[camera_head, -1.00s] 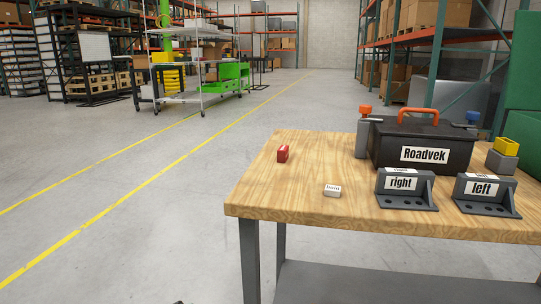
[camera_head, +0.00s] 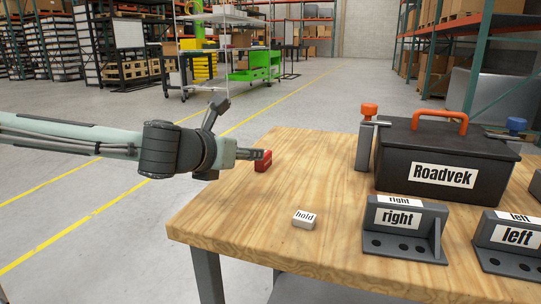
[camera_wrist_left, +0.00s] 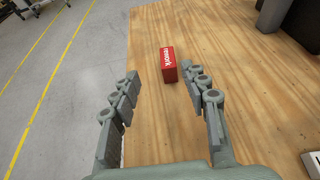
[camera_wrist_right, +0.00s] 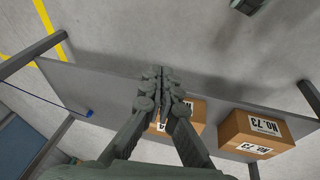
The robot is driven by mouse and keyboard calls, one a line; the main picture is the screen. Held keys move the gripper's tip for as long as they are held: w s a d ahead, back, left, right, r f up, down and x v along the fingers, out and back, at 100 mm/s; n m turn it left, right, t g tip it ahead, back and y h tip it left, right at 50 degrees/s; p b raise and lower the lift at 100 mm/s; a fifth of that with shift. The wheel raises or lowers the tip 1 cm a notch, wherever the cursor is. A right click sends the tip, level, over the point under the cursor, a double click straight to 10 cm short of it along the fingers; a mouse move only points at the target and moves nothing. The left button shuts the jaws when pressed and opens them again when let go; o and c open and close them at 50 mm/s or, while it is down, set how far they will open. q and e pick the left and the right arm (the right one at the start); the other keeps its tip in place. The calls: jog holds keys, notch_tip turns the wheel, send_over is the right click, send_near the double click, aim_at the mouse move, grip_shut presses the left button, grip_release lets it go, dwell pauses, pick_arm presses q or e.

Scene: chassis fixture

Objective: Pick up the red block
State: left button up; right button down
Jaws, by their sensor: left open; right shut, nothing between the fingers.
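The red block (camera_head: 263,160) stands on the wooden table near its left edge. In the left wrist view the red block (camera_wrist_left: 168,65) lies ahead of my left gripper (camera_wrist_left: 163,90), with white lettering on it. My left gripper (camera_head: 262,155) comes in from the left at the block in the head view; its fingers are open and nothing is between them. Whether a finger touches the block I cannot tell. My right gripper (camera_wrist_right: 163,80) is shut and empty, seen only in the right wrist view, above a grey shelf.
A white "hold" block (camera_head: 304,220) lies near the table's front. The grey "right" bracket (camera_head: 406,232), the "left" bracket (camera_head: 512,247) and the black Roadvek box (camera_head: 440,150) stand to the right. Cardboard boxes (camera_wrist_right: 262,128) sit on the grey shelf (camera_wrist_right: 100,85).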

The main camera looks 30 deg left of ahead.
aim_at(251, 178)
pick_arm(q)
jog(key=shift+d+f+m, duration=0.25)
jog(key=shift+f+m, duration=0.05)
jog(key=shift+w+f, duration=0.15)
jog(key=shift+b+x, duration=0.35)
jog(key=shift+x, duration=0.45)
jog(key=shift+w+f, duration=0.1)
jog(key=shift+w, duration=0.25)
jog(key=b+x, duration=0.1)
jog(key=x, duration=0.2)
jog(key=shift+w+d+f+b, duration=0.1)
jog(key=shift+w+d+b, duration=0.05)
jog(key=shift+w+b, duration=0.15)
jog(key=shift+w, duration=0.4)
pick_arm(e)
jog(key=v, duration=0.3)
jog(key=d+v, duration=0.1)
jog(key=v, duration=0.1)
jog(key=shift+r, duration=0.3)
pick_arm(q)
jog(key=shift+c, duration=0.3)
grip_shut()
